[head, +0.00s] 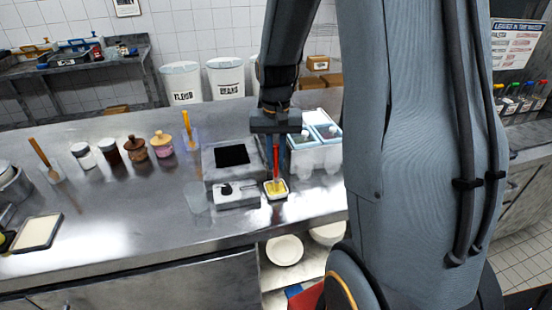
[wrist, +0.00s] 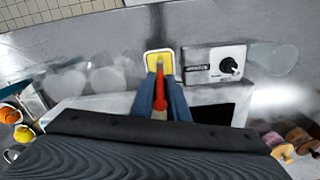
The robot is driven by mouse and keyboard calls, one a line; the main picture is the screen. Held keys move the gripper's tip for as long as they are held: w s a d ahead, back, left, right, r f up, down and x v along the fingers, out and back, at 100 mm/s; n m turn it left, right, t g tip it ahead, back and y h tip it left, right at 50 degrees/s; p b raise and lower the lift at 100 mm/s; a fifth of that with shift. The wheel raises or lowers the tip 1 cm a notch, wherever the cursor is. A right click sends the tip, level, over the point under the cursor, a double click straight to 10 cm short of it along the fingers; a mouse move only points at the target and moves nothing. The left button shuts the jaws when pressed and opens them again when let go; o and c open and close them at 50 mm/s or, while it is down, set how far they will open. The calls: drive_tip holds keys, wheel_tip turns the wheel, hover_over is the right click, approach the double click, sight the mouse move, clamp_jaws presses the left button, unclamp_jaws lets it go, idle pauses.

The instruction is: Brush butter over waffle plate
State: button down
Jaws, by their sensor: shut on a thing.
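My gripper (head: 275,162) points straight down and is shut on the red handle of a brush (head: 276,155). The handle also shows between the blue fingers in the wrist view (wrist: 160,104). The brush's lower end is over or in a small white square dish (head: 284,196) of yellow butter; the wrist view (wrist: 158,51) shows the dish just beyond the fingertips. I cannot tell whether the bristles touch the butter. The waffle plate (head: 232,155) is a black square on a grey unit, left of and behind the dish. It is partly hidden in the wrist view (wrist: 213,113).
A control box (head: 236,198) with a black knob stands left of the dish, with a clear cup (head: 197,197) beside it. White lidded tubs (head: 308,158) stand close behind on the right. Several jars stand farther left. A framed tray (head: 38,232) lies far left; counter between is clear.

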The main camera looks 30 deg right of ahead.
sight(276, 146)
drive_tip(key=shift+s+f, duration=0.1)
idle(0.3)
drive_tip(key=shift+r+p, duration=2.65)
drive_tip(key=shift+r, duration=0.95)
